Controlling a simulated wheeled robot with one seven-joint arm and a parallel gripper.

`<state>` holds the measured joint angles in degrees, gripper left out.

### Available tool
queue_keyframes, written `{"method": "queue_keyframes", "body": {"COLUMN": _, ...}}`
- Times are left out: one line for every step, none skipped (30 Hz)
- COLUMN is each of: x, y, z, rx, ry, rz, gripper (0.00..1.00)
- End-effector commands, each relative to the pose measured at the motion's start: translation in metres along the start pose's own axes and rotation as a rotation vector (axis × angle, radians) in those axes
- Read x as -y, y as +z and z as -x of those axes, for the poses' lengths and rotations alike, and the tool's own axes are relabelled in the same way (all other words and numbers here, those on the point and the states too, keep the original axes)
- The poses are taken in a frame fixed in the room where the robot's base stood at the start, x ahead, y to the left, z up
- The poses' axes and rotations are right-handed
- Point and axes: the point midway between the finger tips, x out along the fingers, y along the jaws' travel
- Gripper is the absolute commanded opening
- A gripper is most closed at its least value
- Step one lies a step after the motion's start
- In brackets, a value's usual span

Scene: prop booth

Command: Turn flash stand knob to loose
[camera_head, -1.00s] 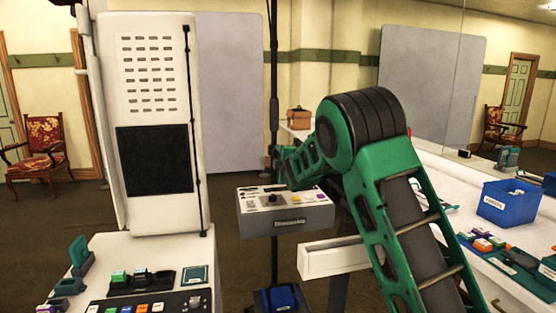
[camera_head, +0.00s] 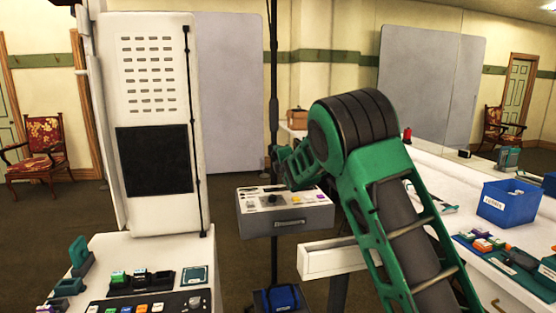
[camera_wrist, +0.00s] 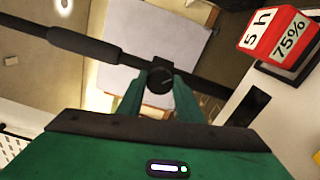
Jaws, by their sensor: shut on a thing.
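The flash stand's dark pole (camera_head: 273,70) rises behind the grey box in the head view. It crosses the wrist view diagonally as a black pole (camera_wrist: 85,45) with a thicker sleeve. The black round knob (camera_wrist: 160,80) sits on a collar on this pole. My gripper (camera_wrist: 157,92) has its two green fingers on either side of the knob and is shut on it. In the head view my gripper (camera_head: 274,156) is small and dark against the pole, and the knob cannot be made out there.
A grey control box (camera_head: 285,221) hangs below my gripper. A white panel cabinet (camera_head: 155,65) and a table with buttons stand left. A white counter (camera_head: 440,165) with a blue bin (camera_head: 508,202) stands right. A red-and-white block (camera_wrist: 275,32) is near in the wrist view.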

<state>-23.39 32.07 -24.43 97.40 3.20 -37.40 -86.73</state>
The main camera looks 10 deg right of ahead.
Motion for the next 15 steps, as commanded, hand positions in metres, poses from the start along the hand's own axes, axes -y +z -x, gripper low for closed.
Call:
{"method": "queue_keyframes", "body": {"x": 0.0072, "y": -0.0068, "z": 0.0011, "rx": -0.01, "ry": -0.013, "rz": -0.003, "gripper": 0.1}}
{"method": "queue_keyframes", "body": {"x": 0.0073, "y": -0.0069, "z": 0.0011, "rx": -0.01, "ry": -0.014, "rz": -0.003, "gripper": 0.1}}
{"method": "queue_keyframes", "body": {"x": 0.0074, "y": -0.007, "z": 0.0011, "rx": -0.01, "ry": -0.014, "rz": -0.003, "gripper": 0.39}}
{"method": "queue_keyframes", "body": {"x": 0.0074, "y": -0.007, "z": 0.0011, "rx": -0.01, "ry": -0.014, "rz": -0.003, "gripper": 0.46}}
{"method": "queue_keyframes", "body": {"x": 0.0071, "y": -0.0067, "z": 0.001, "rx": -0.009, "ry": -0.013, "rz": -0.003, "gripper": 0.51}}
{"method": "queue_keyframes", "body": {"x": 0.0063, "y": -0.0061, "z": 0.0009, "rx": -0.009, "ry": -0.012, "rz": -0.003, "gripper": 0.51}}
{"method": "queue_keyframes", "body": {"x": 0.0057, "y": -0.0054, "z": 0.0008, "rx": -0.008, "ry": -0.011, "rz": -0.003, "gripper": 0.51}}
{"method": "queue_keyframes", "body": {"x": 0.0052, "y": -0.0049, "z": 0.0007, "rx": -0.007, "ry": -0.01, "rz": -0.003, "gripper": 0.51}}
{"method": "queue_keyframes", "body": {"x": 0.0046, "y": -0.0043, "z": 0.0007, "rx": -0.006, "ry": -0.009, "rz": -0.003, "gripper": 0.51}}
{"method": "queue_keyframes", "body": {"x": 0.0043, "y": -0.004, "z": 0.0006, "rx": -0.006, "ry": -0.008, "rz": -0.003, "gripper": 0.51}}
{"method": "queue_keyframes", "body": {"x": 0.004, "y": -0.0037, "z": 0.0006, "rx": -0.005, "ry": -0.007, "rz": -0.003, "gripper": 0.51}}
{"method": "queue_keyframes", "body": {"x": 0.0036, "y": -0.0034, "z": 0.0005, "rx": -0.005, "ry": -0.007, "rz": -0.002, "gripper": 0.51}}
{"method": "queue_keyframes", "body": {"x": 0.0034, "y": -0.0032, "z": 0.0007, "rx": -0.005, "ry": -0.006, "rz": -0.002, "gripper": 0.51}}
{"method": "queue_keyframes", "body": {"x": 0.0031, "y": -0.003, "z": 0.0013, "rx": -0.004, "ry": -0.006, "rz": -0.002, "gripper": 0.51}}
{"method": "queue_keyframes", "body": {"x": 0.0028, "y": -0.0028, "z": 0.0028, "rx": -0.004, "ry": -0.006, "rz": -0.003, "gripper": 0.51}}
